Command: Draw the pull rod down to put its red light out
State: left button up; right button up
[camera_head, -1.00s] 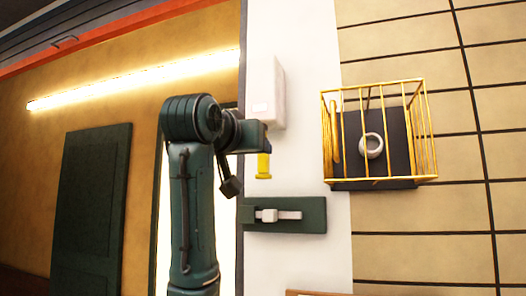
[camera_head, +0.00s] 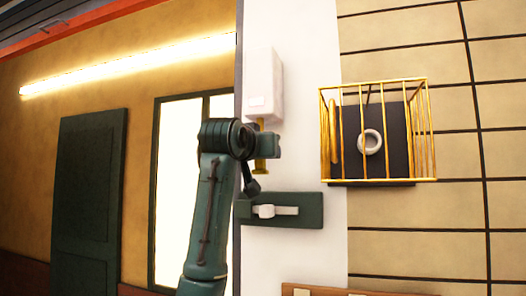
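The pull rod (camera_head: 261,166) is yellow and hangs below a white box (camera_head: 264,85) on the white wall strip. Its flared lower end shows beneath my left gripper (camera_head: 267,146), and a short yellow piece shows above it, under the box. The gripper is at the rod and covers its middle. Its fingers are too small and overlapped to tell whether they are shut on the rod. No red light can be made out on the box or rod. My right gripper is not in view.
A dark green plate with a pale sliding handle (camera_head: 277,211) is on the wall just below the gripper. A gold wire cage (camera_head: 428,135) holding a white ring (camera_head: 370,142) juts out at right. A wooden edge (camera_head: 330,290) shows at the bottom.

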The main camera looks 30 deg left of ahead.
pick_arm(q)
grip_shut()
